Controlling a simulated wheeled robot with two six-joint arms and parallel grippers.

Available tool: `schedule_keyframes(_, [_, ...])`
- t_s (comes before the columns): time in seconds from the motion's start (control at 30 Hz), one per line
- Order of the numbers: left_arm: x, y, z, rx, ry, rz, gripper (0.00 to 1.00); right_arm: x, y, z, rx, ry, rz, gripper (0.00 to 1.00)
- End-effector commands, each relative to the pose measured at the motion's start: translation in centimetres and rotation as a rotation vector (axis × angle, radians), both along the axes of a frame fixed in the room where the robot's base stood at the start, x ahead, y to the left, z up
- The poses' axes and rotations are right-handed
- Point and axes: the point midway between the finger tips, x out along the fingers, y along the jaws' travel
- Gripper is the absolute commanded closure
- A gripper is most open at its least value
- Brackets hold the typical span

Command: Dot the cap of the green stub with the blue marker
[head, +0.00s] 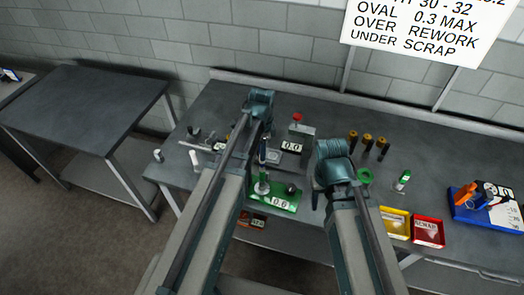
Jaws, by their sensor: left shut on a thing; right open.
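The green stub (404,178) stands on the bench right of my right arm, a small green and white piece; its cap is too small to make out. My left gripper (263,158) points down over the bench, left of the grey gauge, shut on a thin dark-blue thing that seems to be the blue marker, mostly hidden by the gripper and arm. My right gripper (317,196) is open and empty, pointing down right of the green base, well left of the stub. Its fingers are partly hidden by its own wrist.
A grey gauge (299,131) with a red knob and a green base (284,203) with a display stand between my arms. Several brass pieces (367,140), a green ring (365,176), yellow (396,229) and red (429,241) trays and a blue holder (486,214) lie to the right.

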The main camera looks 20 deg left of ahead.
Motion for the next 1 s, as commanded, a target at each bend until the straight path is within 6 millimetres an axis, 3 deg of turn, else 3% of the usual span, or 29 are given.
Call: schedule_keyframes(1.0, [0.00,0.00,-0.59,0.000,0.000,0.000,1.00,0.00,-0.01,-0.58,0.000,0.000,0.000,0.50])
